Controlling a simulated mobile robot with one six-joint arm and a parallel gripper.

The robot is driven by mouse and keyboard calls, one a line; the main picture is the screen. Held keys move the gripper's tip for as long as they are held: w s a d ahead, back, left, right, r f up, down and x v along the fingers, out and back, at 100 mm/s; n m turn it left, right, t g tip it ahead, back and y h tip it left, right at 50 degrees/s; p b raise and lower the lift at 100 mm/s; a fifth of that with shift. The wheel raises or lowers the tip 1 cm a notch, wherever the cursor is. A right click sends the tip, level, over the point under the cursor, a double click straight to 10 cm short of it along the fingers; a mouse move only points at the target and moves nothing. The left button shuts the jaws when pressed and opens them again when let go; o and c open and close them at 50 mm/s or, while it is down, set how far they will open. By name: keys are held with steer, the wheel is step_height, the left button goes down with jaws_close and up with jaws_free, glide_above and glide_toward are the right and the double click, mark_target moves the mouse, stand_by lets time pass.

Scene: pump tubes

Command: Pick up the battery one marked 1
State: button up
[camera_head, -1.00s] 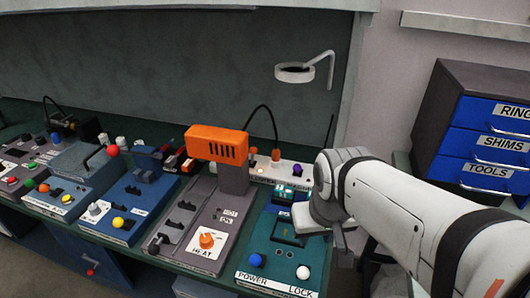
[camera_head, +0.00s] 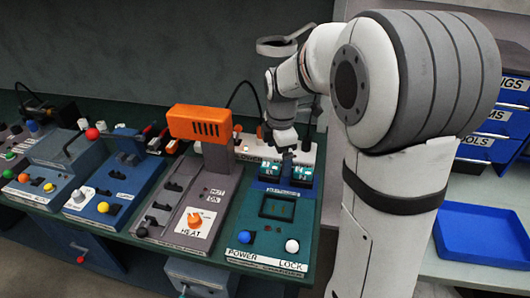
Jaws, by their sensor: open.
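Two small batteries with teal, white-marked faces stand side by side in a dark blue holder (camera_head: 285,188) at the back of the green POWER/LOCK panel: a left battery (camera_head: 268,170) and a right battery (camera_head: 303,174). Their markings are too small to read, so I cannot tell which is marked 1. My gripper (camera_head: 287,149) is open and points down just above and behind the pair, between them in the picture. It partly covers the area behind them. I cannot tell whether it touches either one; neither is seen held.
The green panel (camera_head: 240,215) has a square dark recess (camera_head: 278,206), a blue knob (camera_head: 245,237) and a white knob (camera_head: 292,246). An orange heater head (camera_head: 200,123) rises left of my gripper. A ring lamp (camera_head: 277,46) hangs above. A blue tray (camera_head: 485,245) lies at right.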

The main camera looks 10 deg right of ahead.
mark_target(271, 166)
steer(key=w+f+n, duration=0.6)
steer(key=w+n, duration=0.1)
steer(key=w+f+n+g, duration=0.1)
steer(key=w+f+n, duration=0.2)
steer(key=n, duration=0.1)
steer(key=shift+w+f, duration=0.2)
steer(key=shift+w, duration=0.15)
steer(key=shift+w+f+n, duration=0.1)
steer(key=shift+f+n, duration=0.2)
steer(key=shift+n, duration=0.1)
step_height(271, 166, down, 8)
steer(key=shift+d+r+p, duration=0.1)
steer(key=shift+r+p, duration=0.15)
steer(key=shift+p, duration=0.1)
steer(key=shift+c, duration=0.5)
steer(key=c, duration=1.2)
